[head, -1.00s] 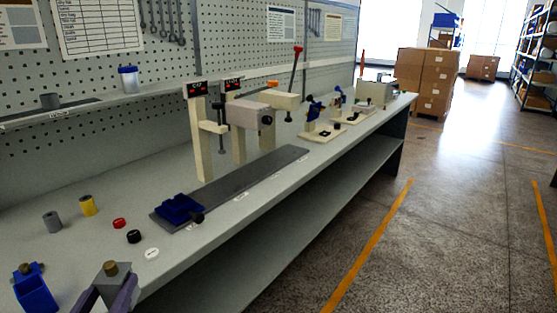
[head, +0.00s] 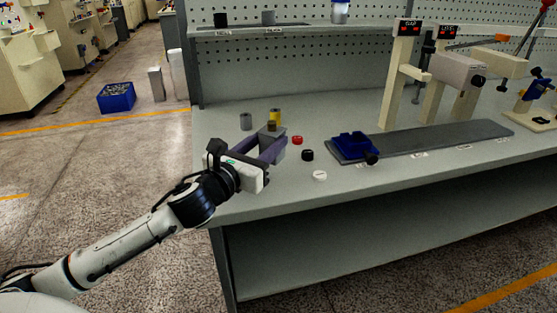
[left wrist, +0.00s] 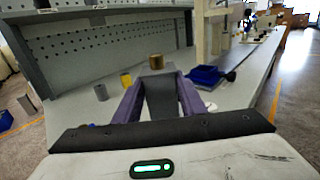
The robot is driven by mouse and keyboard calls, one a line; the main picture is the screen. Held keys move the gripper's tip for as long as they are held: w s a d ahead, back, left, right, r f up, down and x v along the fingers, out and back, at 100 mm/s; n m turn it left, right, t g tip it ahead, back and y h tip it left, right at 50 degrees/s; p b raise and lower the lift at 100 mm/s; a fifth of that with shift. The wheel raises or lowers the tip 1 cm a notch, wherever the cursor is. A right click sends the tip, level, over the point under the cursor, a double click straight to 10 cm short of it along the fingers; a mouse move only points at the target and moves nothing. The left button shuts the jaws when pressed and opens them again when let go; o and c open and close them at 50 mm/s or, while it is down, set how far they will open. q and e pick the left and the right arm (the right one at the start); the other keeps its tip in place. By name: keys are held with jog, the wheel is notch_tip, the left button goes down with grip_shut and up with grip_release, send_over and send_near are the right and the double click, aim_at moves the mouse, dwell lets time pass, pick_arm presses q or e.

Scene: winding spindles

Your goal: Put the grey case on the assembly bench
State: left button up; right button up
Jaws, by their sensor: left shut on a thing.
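My left gripper (head: 264,148) is over the near left end of the assembly bench (head: 230,205). Its purple fingers are shut on a grey case (left wrist: 160,98), which has a brass cylinder (left wrist: 156,61) at its top. In the head view the fingers and wrist partly hide the case, and the brass top (head: 271,126) shows above it. I cannot tell whether the case touches the bench. My right gripper is not in view.
A grey cylinder (head: 246,121) and a yellow cylinder (head: 275,115) stand just behind the gripper. Red (head: 297,140), black (head: 307,155) and white (head: 320,175) caps lie to its right. Further right, a blue fixture (head: 355,146) sits on a dark grey strip (head: 440,138).

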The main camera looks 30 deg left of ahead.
pick_arm(q)
jog(key=shift+f, duration=0.95)
notch_tip(320, 180, down, 4)
jog(key=shift+r+b, duration=0.1)
jog(key=shift+b, duration=0.55)
jog(key=o, duration=0.8)
jog(key=shift+s, duration=0.15)
